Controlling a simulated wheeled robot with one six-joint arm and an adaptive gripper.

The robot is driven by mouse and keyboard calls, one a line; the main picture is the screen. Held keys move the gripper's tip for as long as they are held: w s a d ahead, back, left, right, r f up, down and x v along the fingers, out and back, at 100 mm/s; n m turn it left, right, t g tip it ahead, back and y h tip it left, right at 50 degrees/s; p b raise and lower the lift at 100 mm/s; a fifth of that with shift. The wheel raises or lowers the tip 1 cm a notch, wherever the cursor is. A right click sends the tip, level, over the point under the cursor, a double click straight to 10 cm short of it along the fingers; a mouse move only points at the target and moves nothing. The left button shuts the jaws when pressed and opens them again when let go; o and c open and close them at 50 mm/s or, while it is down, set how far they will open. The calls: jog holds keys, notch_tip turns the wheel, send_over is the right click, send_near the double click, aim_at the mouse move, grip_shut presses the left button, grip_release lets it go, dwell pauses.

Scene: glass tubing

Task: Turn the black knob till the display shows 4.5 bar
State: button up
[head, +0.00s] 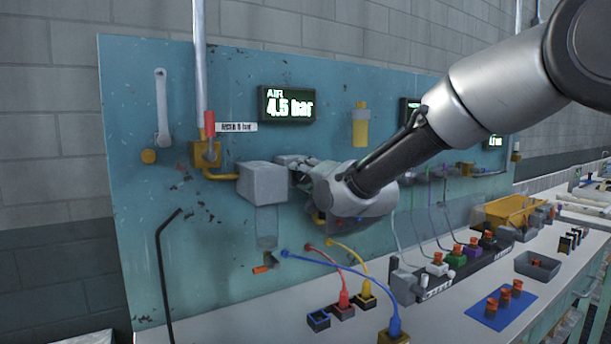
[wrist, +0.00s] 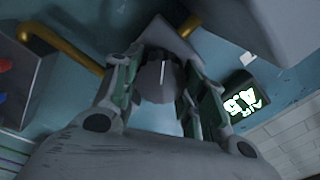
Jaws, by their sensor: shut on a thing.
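The display (head: 288,105) on the teal panel reads "AIR 4.5 bar" in the head view; it also shows upside down in the wrist view (wrist: 240,100). In the head view the knob is hidden behind my gripper.
A red-handled valve (head: 209,124) is left of the display, and a yellow cylinder (head: 360,125) to its right. Blue, red and yellow hoses (head: 335,265) hang below. The bench holds coloured blocks, a blue mat (head: 500,306) and a yellow bin (head: 510,211).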

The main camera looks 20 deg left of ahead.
jog(key=o, duration=1)
jog(key=shift+d, duration=0.1)
jog(key=v, duration=1.2)
